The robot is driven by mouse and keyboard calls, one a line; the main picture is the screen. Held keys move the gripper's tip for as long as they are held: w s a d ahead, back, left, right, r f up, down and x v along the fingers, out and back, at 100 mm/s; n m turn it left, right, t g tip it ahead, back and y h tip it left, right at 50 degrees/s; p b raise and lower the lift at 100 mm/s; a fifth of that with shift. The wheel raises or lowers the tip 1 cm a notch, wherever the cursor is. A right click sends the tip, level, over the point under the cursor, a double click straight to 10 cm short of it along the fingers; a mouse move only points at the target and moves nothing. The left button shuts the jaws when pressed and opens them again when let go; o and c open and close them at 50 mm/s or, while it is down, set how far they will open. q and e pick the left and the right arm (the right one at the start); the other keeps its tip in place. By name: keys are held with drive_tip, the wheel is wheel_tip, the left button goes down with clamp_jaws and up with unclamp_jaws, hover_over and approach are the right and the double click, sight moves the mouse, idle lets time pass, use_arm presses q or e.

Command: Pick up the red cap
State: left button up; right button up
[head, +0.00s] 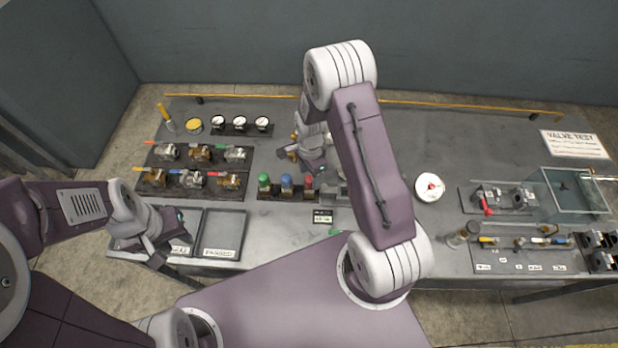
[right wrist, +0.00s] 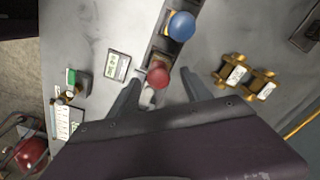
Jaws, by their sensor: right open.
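The red cap (head: 308,183) stands at the right end of a dark rack, beside a blue cap (head: 286,182) and a green cap (head: 264,180). In the right wrist view the red cap (right wrist: 158,74) lies just ahead of and between the fingertips, with the blue cap (right wrist: 181,25) beyond it. My right gripper (right wrist: 160,84) is open and empty; I cannot tell how far above the cap it is. My right gripper (head: 314,166) also shows in the head view, partly behind my arm. My left gripper (head: 158,256) is at the front left by the trays; its jaw opening is unclear.
Brass fittings (right wrist: 236,72) with white labels lie near the right gripper. A small label display (head: 322,216) sits in front of the rack. Several valves (head: 198,152) and gauges (head: 240,122) stand to the left. A glass tank (head: 575,190) is at the right.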

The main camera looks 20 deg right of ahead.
drive_tip(key=shift+s+f, duration=0.15)
drive_tip(key=shift+f, duration=0.65)
drive_tip(key=c, duration=0.4)
clamp_jaws()
drive_tip(key=r+b, duration=0.1)
drive_tip(key=r, duration=0.3)
drive_tip(key=shift+d+r+b, duration=0.1)
drive_tip(key=shift+d+b, duration=0.1)
drive_tip(key=shift+b, duration=0.1)
drive_tip(key=s+d+r+b, duration=0.2)
drive_tip(key=s+d+r, duration=0.4)
drive_tip(key=d, duration=0.3)
drive_tip(key=shift+d+r, duration=0.25)
drive_tip(key=shift+r, duration=0.15)
